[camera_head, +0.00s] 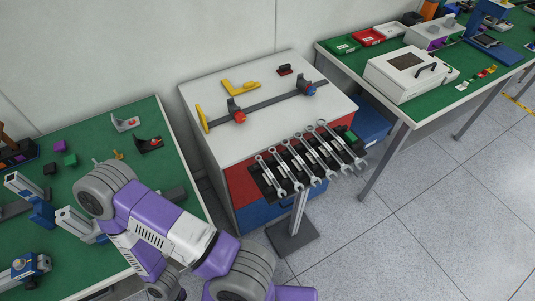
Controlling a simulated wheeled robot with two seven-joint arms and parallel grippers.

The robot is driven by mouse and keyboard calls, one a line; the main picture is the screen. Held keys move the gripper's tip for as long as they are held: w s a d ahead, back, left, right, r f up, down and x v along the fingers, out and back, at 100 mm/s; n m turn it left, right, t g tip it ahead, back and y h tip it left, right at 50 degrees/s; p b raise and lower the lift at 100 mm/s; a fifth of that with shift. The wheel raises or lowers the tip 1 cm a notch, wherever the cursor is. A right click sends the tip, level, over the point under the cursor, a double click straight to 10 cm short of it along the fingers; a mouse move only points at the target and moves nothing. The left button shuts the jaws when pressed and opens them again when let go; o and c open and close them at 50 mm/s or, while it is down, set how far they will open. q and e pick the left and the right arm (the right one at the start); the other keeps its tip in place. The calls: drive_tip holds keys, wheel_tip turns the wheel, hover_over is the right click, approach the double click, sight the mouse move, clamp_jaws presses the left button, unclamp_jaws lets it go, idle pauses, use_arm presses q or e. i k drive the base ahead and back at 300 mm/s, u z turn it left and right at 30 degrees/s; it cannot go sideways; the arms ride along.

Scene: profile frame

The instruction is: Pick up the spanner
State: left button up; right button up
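Several silver spanners lie side by side in a slanted row on a dark rack (262,182) in front of the white-topped cabinet. The leftmost spanner (271,175) and the rightmost spanner (342,145) mark the row's ends. Their open jaws point toward the lower right. All spanners appear to rest on the rack, and nothing touches them. A purple and grey arm of mine (160,225) reaches over the left green table, well left of the rack. I cannot make out a gripper on it. My other gripper is outside the view.
The rack stands on a post with a dark base plate (292,238). The white cabinet top (225,95) holds a dark rail with clamps and yellow parts. A green-topped table (85,145) is at left, another at right with a white box (400,75). Floor at right is clear.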

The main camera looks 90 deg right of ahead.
sight(311, 176)
drive_tip(key=u, duration=0.45)
drive_tip(key=k, duration=1.1)
drive_tip(key=z, duration=1.9)
